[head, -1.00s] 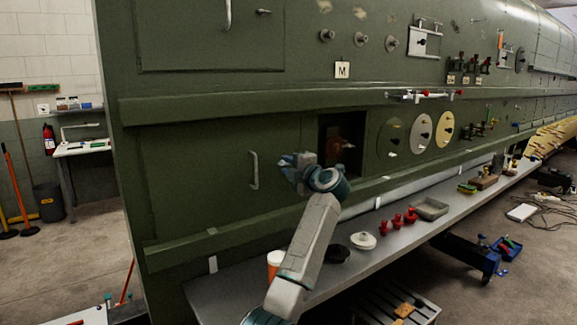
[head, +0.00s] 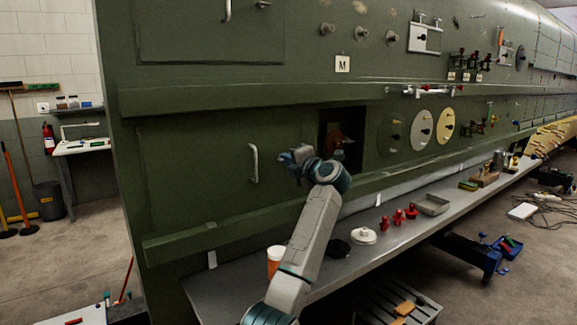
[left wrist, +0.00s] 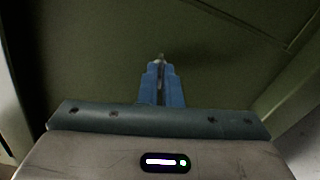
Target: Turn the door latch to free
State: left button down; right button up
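The green door (head: 190,190) in the fuselage side has a pale upright handle (head: 253,163). My left gripper (head: 284,158) is in front of the door, just right of that handle. The gripper hides the door latch in the head view. In the left wrist view, the blue fingers (left wrist: 160,78) are close together with a thin dark line between them. A small pale metal piece, which looks like the door latch (left wrist: 160,57), shows at their tips against the green panel. My right gripper is not in view.
A dark square opening (head: 342,138) with a reddish fitting lies just right of my gripper. A long grey shelf (head: 235,282) below carries an orange-and-white cup (head: 274,262), a white disc (head: 364,236), red parts (head: 398,217) and a tray (head: 432,205).

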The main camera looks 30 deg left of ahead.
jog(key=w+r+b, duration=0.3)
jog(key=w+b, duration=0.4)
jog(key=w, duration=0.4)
pick_arm(q)
jog(key=shift+n+b, duration=2.15)
jog(key=shift+n, duration=5.45)
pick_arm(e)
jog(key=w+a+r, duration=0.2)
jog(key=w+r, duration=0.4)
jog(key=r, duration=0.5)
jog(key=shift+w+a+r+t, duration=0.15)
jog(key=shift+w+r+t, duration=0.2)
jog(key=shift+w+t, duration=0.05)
pick_arm(q)
jog(key=c, duration=1.6)
grip_release()
